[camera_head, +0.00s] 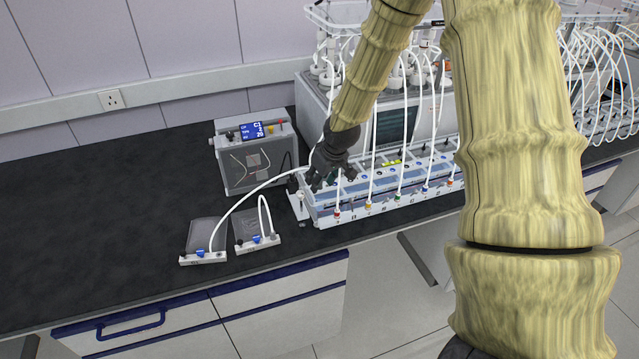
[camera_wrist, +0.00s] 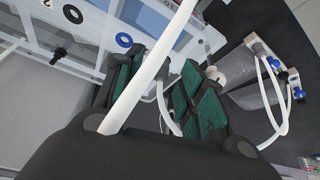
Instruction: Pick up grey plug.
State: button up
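My gripper (camera_head: 330,178) is at the left end of the rack of tubes, pointing down. In the wrist view its two green-padded fingers (camera_wrist: 158,92) stand apart, with a gap between them. A white tube crosses in front of the fingers, and a thinner tube shows between or behind them. A small pale grey cylindrical piece (camera_wrist: 213,73) shows just beyond the right finger in the wrist view.
The white-blue rack (camera_head: 325,219) holds several tubes with coloured fittings. Two clear gas bags (camera_head: 206,232) with blue valves lie to its left, with white tubes arching from them. A grey control box (camera_head: 233,178) stands behind. The black bench (camera_head: 90,235) is clear at far left.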

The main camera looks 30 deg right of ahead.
jog(key=c, duration=0.8)
jog(key=shift+c, duration=0.2)
jog(key=shift+r, duration=0.1)
jog(key=shift+r+b, duration=0.95)
jog(key=shift+r, duration=0.65)
jog(key=s+a+r+b, duration=0.1)
jog(key=s+a+b, duration=0.4)
jog(key=s+a, duration=0.6)
jog(key=shift+s+r, duration=0.25)
jog(key=shift+r, duration=0.05)
jog(key=shift+r+p, duration=1.5)
jog(key=shift+p, duration=0.1)
